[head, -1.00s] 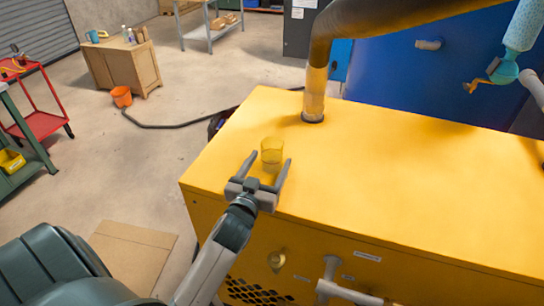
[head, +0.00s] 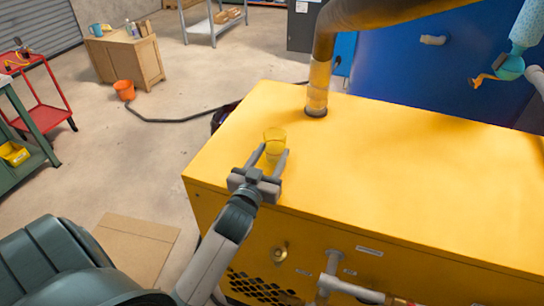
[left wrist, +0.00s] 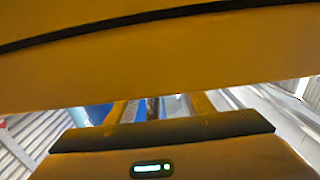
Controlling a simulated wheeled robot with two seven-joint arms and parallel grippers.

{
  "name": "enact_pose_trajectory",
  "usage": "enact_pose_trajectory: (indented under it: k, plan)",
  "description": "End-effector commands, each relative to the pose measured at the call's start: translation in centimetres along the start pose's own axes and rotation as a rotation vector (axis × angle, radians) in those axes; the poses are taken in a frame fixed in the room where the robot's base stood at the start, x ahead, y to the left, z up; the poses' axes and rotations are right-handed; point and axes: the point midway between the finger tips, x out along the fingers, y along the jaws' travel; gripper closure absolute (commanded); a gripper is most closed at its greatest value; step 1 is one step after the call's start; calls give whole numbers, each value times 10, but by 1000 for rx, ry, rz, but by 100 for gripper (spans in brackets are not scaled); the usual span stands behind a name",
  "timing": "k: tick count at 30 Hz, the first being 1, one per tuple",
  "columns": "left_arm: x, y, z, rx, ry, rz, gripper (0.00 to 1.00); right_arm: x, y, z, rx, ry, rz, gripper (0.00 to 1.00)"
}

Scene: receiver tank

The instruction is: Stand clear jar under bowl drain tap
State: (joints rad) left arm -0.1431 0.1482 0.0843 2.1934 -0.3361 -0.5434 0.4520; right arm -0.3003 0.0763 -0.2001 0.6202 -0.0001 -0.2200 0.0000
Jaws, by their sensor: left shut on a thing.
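The clear jar (head: 275,140) looks yellow against the flat yellow top of the machine, near its front left edge. My left gripper (head: 274,153) is shut on the jar, one finger on each side. I cannot tell whether the jar's base touches the surface. In the left wrist view the grey fingers (left wrist: 160,107) show only in part, and a large yellow area fills the top. The bowl (head: 510,68), teal under a light blue cylinder, hangs at the upper right, with an orange tap (head: 483,79) at its lower left. My right gripper is not in view.
A thick dark pipe stands on the yellow top (head: 400,170) behind the jar, with an amber lower section (head: 318,90). A blue tank (head: 420,75) rises behind. The yellow top right of the jar is clear. Pipe fittings (head: 333,265) stick out in front.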

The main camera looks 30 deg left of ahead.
Motion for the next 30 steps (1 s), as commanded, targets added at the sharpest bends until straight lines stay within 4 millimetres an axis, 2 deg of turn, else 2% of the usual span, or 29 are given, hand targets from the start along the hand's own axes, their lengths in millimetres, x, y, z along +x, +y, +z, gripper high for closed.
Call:
enact_pose_trajectory:
  k: [7, 22, 24, 30]
  plan:
    - [0, 1, -33, 1, 6, 3, 80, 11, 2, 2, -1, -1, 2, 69]
    - [-51, 82, -88, -6, 4, 4, 80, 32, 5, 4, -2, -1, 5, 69]
    - [-54, 88, -97, -2, -2, 2, 80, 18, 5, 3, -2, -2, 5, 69]
    - [-60, 98, -102, 0, -1, 2, 80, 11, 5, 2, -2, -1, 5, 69]
